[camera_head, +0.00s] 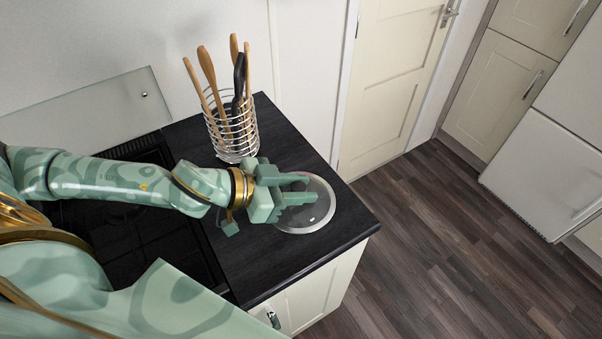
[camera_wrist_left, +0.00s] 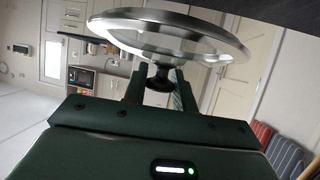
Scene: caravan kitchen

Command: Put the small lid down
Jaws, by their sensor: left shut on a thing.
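The small lid (camera_head: 319,212) is a round glass disc with a steel rim, over the right part of the dark worktop (camera_head: 270,265). It also shows in the left wrist view (camera_wrist_left: 232,44), with its black knob (camera_wrist_left: 158,77) between the fingers. My left gripper (camera_head: 303,189) is shut on the knob and covers part of the lid in the head view; its fingers also show in the wrist view (camera_wrist_left: 157,90). I cannot tell whether the rim touches the worktop. My right gripper is not in view.
A wire utensil holder (camera_head: 235,135) with wooden tools stands behind my gripper. A black hob (camera_head: 150,235) lies to the left, with a glass panel (camera_head: 90,112) behind it. Bare worktop shows in front of the lid. The worktop's right edge is close to the lid.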

